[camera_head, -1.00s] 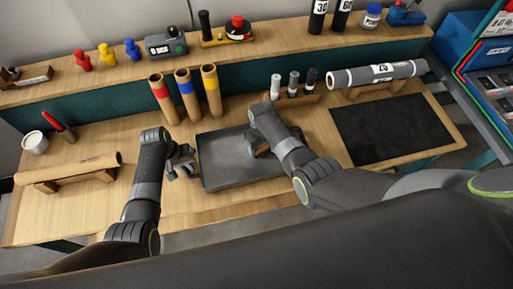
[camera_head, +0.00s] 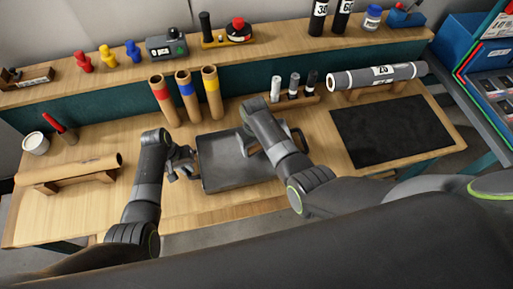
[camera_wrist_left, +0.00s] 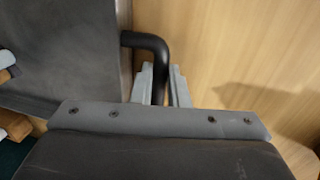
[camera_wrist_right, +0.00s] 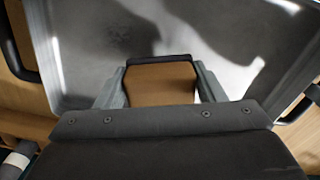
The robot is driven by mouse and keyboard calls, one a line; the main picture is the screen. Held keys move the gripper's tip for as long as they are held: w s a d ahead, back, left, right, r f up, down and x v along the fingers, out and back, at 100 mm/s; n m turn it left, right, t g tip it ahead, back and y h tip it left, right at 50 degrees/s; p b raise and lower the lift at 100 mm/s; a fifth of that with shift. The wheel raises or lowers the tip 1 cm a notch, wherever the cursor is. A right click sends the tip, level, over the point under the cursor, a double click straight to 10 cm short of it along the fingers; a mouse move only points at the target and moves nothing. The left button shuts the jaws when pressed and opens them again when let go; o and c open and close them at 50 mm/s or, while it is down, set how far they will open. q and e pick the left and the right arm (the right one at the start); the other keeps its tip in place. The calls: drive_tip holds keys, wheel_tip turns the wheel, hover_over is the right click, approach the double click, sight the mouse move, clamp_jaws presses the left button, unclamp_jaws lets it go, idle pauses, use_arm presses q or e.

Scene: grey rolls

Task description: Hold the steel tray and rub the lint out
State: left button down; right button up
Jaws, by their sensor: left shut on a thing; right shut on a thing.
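The steel tray (camera_head: 222,168) is a shallow grey tray with black side handles, lying on the bench. My left gripper (camera_head: 183,164) is shut on the tray's left handle, a bent black bar (camera_wrist_left: 150,42) in the left wrist view; the fingers (camera_wrist_left: 160,88) stand on either side of it. My right gripper (camera_wrist_right: 160,85) is shut on a brown block (camera_wrist_right: 160,88) with a black edge, low over or on the tray floor; contact is hard to tell. The floor shows light and dark grey patches in the right wrist view; I cannot tell lint from reflection.
Three banded tubes (camera_head: 188,97) stand behind the tray. A rack with small bottles (camera_head: 293,92) is behind right. A dark mat (camera_head: 395,132) and a grey roll (camera_head: 375,75) lie right. A brown roll on a stand (camera_head: 75,172) is left. The front bench strip is clear.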

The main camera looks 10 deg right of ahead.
drive_tip(key=shift+r, duration=2.55)
drive_tip(key=shift+d, duration=0.15)
hover_over(267, 158)
drive_tip(key=shift+d+f, duration=0.2)
drive_tip(key=shift+f, duration=3.75)
drive_tip(key=shift+d+f, duration=0.15)
drive_tip(key=shift+d, duration=0.5)
drive_tip(key=shift+c, duration=0.5)
drive_tip(key=shift+d, duration=1.2)
drive_tip(key=shift+a, duration=2)
wheel_tip(267, 158, up, 8)
drive_tip(key=shift+d, duration=0.15)
